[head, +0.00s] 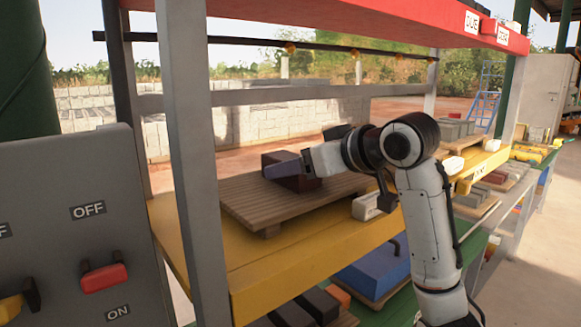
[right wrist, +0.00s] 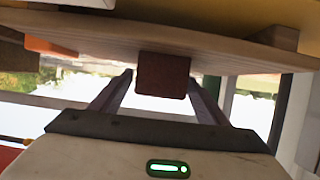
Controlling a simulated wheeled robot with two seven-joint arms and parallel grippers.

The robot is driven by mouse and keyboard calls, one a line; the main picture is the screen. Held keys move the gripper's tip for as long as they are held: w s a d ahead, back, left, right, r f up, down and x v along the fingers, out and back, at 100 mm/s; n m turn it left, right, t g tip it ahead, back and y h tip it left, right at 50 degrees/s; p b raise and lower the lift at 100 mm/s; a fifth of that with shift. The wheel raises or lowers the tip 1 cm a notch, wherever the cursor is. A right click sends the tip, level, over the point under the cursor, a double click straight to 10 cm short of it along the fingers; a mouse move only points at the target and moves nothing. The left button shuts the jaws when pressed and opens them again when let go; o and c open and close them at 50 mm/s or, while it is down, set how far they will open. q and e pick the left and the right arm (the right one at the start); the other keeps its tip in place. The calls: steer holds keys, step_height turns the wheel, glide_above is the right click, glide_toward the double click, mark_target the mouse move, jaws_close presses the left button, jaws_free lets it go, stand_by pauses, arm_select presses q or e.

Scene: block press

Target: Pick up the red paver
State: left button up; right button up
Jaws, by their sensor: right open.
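The red paver (head: 292,158), a dark maroon block, stands on a slatted wooden pallet (head: 245,205) on the yellow shelf. My right gripper (head: 280,170) reaches in from the right at the paver's height, and a finger covers part of its near side. In the right wrist view, which looks upside down, the paver (right wrist: 163,75) shows between the tips of the two spread fingers (right wrist: 160,88). The gripper is open, with gaps visible on both sides of the paver. My left gripper is not in view.
A grey post (head: 190,130) and a control panel (head: 80,220) with a red switch stand at the left. A red beam (head: 350,25) and a dark rod (head: 240,42) run above the shelf. Other pavers (head: 495,178) lie farther right.

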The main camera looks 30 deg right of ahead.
steer(key=x, duration=0.2)
steer(key=shift+w+f, duration=0.1)
steer(key=shift+w, duration=0.2)
steer(key=c, duration=1.7)
steer(key=shift+d, duration=0.1)
jaws_close()
steer(key=shift+r, duration=0.3)
